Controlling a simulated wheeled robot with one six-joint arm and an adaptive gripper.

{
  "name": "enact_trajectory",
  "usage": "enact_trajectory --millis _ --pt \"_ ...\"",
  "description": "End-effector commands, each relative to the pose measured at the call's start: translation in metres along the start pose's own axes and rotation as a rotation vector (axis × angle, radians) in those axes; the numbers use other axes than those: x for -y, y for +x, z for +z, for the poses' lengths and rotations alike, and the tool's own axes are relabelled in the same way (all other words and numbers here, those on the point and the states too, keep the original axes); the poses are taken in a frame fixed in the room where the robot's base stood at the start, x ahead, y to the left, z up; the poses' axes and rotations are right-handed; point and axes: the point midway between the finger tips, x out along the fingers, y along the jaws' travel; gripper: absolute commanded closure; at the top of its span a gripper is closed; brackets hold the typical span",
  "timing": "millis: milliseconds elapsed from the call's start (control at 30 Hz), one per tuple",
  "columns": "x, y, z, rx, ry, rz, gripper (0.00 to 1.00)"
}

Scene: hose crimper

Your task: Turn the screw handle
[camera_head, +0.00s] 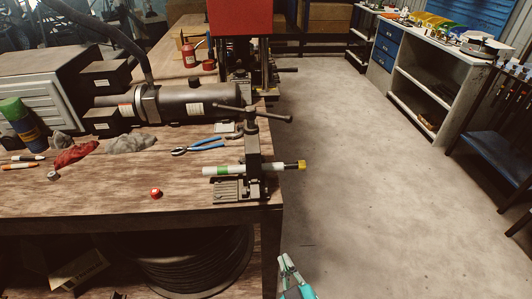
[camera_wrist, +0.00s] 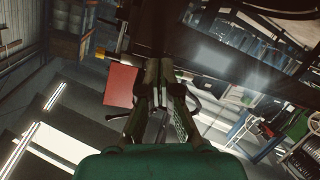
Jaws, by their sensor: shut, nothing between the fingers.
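The screw handle (camera_head: 270,115) is a dark metal bar lying crosswise on top of an upright post at the bench's right edge. Its right end juts out past the edge. The crimper (camera_head: 253,150) stands below it, with a white hose (camera_head: 235,171) with a green band and a yellow end held across its lower part. My gripper (camera_head: 288,262) is low over the floor, right of the bench and well below the handle. In the wrist view my gripper (camera_wrist: 160,96) has its fingers together and empty. The handle cannot be clearly made out in that view.
The wooden bench (camera_head: 100,200) carries a large dark cylinder (camera_head: 180,103), blue pliers (camera_head: 200,147), a red cap (camera_head: 155,193) and rags. A cable spool (camera_head: 195,265) sits underneath. The floor (camera_head: 370,190) right of the bench is clear. A shelf unit (camera_head: 430,85) stands far right.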

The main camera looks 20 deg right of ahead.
Motion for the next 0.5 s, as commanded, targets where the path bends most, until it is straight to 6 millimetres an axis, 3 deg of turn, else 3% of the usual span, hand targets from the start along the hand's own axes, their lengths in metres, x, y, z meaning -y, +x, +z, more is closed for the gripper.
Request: enact_trajectory --millis 33,200,500 --pt "-0.001 0.011 -0.017 -0.011 -0.001 0.022 1.00" --pt "-0.009 0.037 -0.063 -0.015 0.002 0.107 1.00" --pt "-0.028 0.060 -0.151 -0.011 0.083 0.271 1.00"
